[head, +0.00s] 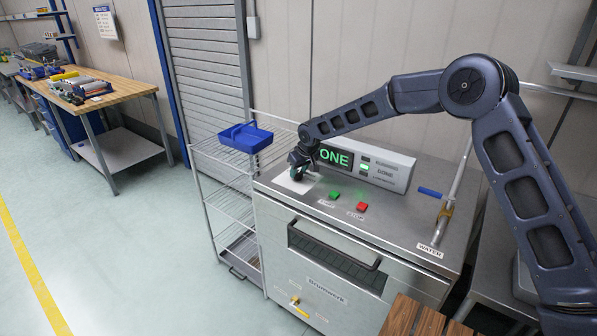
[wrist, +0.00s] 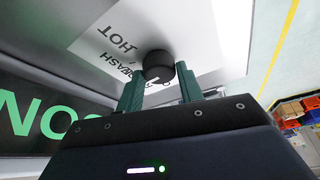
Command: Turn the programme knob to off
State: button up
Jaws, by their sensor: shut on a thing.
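The programme knob (wrist: 158,64) is a dark round knob on a white label plate (wrist: 203,28), seen in the wrist view. The words HOT and WASH are readable beside it; other markings are hidden or cut off. A light pointer line shows on the knob, but I cannot tell its exact setting. My gripper (wrist: 160,78) has its two green fingers on either side of the knob and is shut on it. In the head view my gripper (head: 298,166) is over the white plate at the machine's back left corner and hides the knob.
A green button (head: 334,195) and a red button (head: 362,206) sit in front on the steel top. A blue bin (head: 246,138) stands on the wire rack to the left. A tap pipe (head: 452,190) rises at right.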

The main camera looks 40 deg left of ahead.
jog(key=n+g, duration=0.1)
jog(key=n, duration=0.3)
jog(key=n+g, duration=0.1)
jog(key=n, duration=0.1)
jog(key=shift+w+g, duration=0.25)
jog(key=shift+g, duration=0.05)
jog(key=n+g, duration=0.1)
jog(key=n, duration=0.2)
jog(key=n+g+h, duration=0.1)
jog(key=n, duration=0.2)
jog(key=shift+w+n, duration=0.1)
jog(key=shift+n, duration=0.3)
jog(key=o, duration=1)
jog(key=shift+a+f, duration=0.1)
jog(key=shift+r, duration=0.2)
jog(key=v, duration=1)
jog(key=shift+w+r, duration=0.1)
jog(key=shift+r, duration=0.15)
